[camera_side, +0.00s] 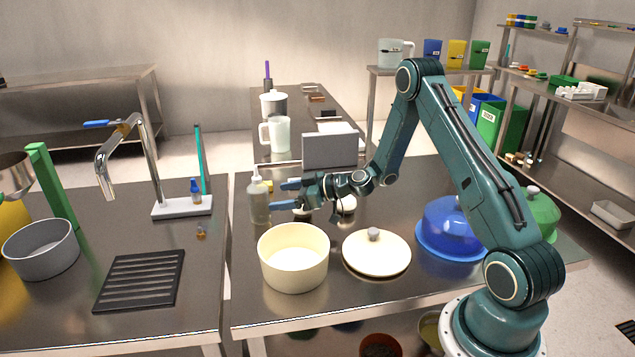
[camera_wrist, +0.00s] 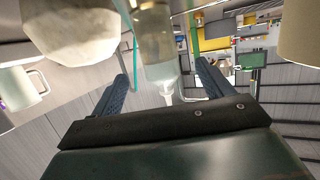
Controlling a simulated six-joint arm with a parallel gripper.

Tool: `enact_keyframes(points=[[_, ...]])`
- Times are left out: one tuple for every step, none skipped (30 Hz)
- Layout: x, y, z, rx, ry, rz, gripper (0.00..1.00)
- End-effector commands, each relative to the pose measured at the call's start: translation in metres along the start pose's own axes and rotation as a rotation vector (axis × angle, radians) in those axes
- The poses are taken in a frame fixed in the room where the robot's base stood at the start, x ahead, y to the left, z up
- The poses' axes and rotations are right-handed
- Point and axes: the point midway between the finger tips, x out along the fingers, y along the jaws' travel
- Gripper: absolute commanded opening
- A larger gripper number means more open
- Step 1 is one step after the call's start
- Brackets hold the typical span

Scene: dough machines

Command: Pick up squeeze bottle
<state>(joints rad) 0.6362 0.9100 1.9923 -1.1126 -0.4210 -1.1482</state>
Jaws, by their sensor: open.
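The squeeze bottle (camera_side: 258,201) is clear with a pale nozzle and stands upright near the left edge of the right-hand steel table in the side view. My gripper (camera_side: 278,196) is horizontal just right of the bottle, with its two blue fingers apart and pointing left at it. In the wrist view the bottle (camera_wrist: 158,50) appears upside down, between and beyond the open fingers of my gripper (camera_wrist: 160,85). Its nozzle points down in that picture. I see no finger clearly pressing on the bottle.
A cream pot (camera_side: 293,270) stands in front of the bottle, with a cream lid (camera_side: 376,252) to its right. A grey box (camera_side: 330,150) and a white pitcher (camera_side: 277,134) are behind. A blue dome (camera_side: 448,222) is at right. A gap separates the left table, which holds a faucet (camera_side: 150,160).

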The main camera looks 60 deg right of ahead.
Motion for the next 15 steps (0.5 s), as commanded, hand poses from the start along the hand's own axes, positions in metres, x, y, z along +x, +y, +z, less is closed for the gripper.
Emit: enact_keyframes(points=[[0.008,-0.001,0.0,-0.003,0.0,-0.003,0.79],[0.012,-0.001,0.0,-0.001,0.0,-0.004,0.79],[0.016,0.0,0.0,-0.002,0.0,-0.003,0.79],[0.019,0.0,0.0,-0.003,0.0,-0.001,0.79],[0.021,0.0,0.0,-0.001,0.0,-0.001,0.79],[0.024,0.0,0.0,0.0,0.0,-0.001,0.79],[0.026,0.0,0.0,0.0,0.0,-0.001,0.79],[0.027,0.0,0.0,0.0,0.0,-0.001,0.79],[0.028,0.0,0.0,0.0,0.0,-0.001,0.79],[0.028,0.0,0.0,0.0,0.0,-0.001,0.79],[0.028,0.0,0.0,0.0,0.0,0.0,0.79],[0.028,0.0,0.0,0.0,0.0,0.0,0.79],[0.028,0.0,0.0,0.0,0.0,0.0,0.79],[0.028,0.0,0.0,0.0,0.0,0.0,0.79],[0.029,0.0,0.0,0.0,0.0,0.0,0.79]])
